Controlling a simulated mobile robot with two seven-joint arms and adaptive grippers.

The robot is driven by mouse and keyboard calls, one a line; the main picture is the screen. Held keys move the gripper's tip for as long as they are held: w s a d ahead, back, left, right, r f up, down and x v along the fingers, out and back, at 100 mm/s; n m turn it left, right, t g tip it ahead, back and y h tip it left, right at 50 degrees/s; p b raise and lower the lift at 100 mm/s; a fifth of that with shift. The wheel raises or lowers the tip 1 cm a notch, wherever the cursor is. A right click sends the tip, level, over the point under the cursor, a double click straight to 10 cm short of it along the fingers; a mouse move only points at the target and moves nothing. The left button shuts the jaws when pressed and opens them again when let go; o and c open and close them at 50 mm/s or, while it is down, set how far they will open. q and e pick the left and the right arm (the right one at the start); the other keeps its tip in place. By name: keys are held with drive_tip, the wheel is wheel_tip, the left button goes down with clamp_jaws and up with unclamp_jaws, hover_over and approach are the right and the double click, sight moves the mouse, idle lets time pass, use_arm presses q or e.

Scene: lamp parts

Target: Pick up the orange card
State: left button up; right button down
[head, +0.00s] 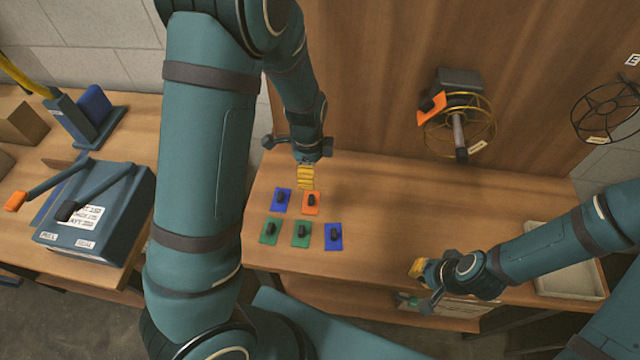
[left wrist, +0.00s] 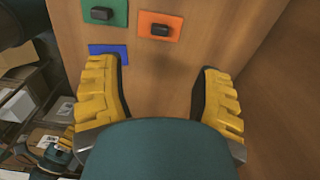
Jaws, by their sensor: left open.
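The orange card (head: 318,209) lies flat on the wooden table in the back row of cards, with a black block-shaped handle on top. It also shows in the left wrist view (left wrist: 173,31), beyond the fingertips and roughly in line with the space between them. My left gripper (head: 306,184) hangs just behind and above the orange card in the head view. In the left wrist view my left gripper (left wrist: 157,70) is open, with its yellow fingers wide apart and nothing between them. My right gripper (head: 418,269) is at the table's front edge, right of the cards; its finger opening is unclear.
A blue card (head: 275,207) lies left of the orange one. Two green cards (head: 264,239) (head: 295,242) and another blue card (head: 329,246) lie in front. A wooden panel (head: 370,90) with reels rises behind. The table right of the cards is clear.

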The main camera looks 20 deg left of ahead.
sight(311, 198)
drive_tip(key=shift+w, duration=0.15)
use_arm(q)
wheel_tip(311, 198, down, 9)
drive_tip(key=shift+r+b, duration=0.1)
drive_tip(key=shift+b, duration=0.5)
use_arm(e)
drive_tip(key=shift+s+f, duration=0.2)
drive_tip(key=shift+f, duration=0.4)
use_arm(q)
wheel_tip(311, 198, down, 5)
drive_tip(key=shift+r, duration=0.1)
use_arm(e)
drive_tip(key=shift+f, duration=0.25)
use_arm(q)
drive_tip(key=shift+d, duration=0.1)
clamp_jaws()
drive_tip(key=c, duration=1.1)
unclamp_jaws()
